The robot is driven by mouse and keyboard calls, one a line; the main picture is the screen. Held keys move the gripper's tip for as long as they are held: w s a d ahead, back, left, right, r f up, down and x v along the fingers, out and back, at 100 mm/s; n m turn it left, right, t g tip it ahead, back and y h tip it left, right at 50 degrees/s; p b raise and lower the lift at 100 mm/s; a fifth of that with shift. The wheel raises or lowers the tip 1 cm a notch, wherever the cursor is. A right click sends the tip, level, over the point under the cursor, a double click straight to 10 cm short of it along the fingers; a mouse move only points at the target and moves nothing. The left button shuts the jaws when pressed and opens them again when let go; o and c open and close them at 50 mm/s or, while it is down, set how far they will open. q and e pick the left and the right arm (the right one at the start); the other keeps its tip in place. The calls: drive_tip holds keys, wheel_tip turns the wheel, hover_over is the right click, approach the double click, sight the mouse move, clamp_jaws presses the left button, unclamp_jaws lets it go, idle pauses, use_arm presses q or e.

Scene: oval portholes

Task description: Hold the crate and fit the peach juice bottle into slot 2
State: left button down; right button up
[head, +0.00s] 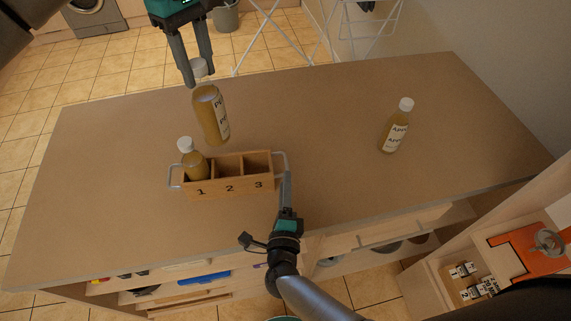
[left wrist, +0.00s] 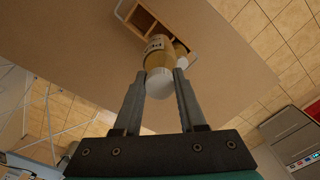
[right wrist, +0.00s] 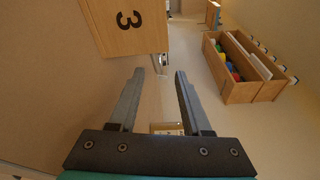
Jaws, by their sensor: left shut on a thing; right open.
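The wooden crate (head: 231,190) stands on the table, with slots numbered 1, 2, 3 and a metal handle at each end. Slots 2 and 3 look empty. Slot 1 holds a white-capped juice bottle (head: 194,163). My left gripper (head: 202,76) is shut on the white cap of the peach juice bottle (head: 208,112), whose label shows "PE". It hangs slightly tilted, above and behind the crate; it also shows in the left wrist view (left wrist: 158,50). My right gripper (head: 287,180) is open at the crate's right handle (head: 281,158); whether the handle lies between its fingers is unclear.
An apple juice bottle (head: 396,127) stands apart on the table (head: 330,100) to the right. The table between it and the crate is clear. A shelf unit with an orange item (head: 525,250) is at the lower right. A white drying rack stands behind the table.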

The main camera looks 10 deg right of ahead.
sight(286, 159)
drive_tip(key=x, duration=0.8)
drive_tip(key=shift+w, duration=0.1)
drive_tip(key=shift+d, duration=0.1)
clamp_jaws()
idle(1.3)
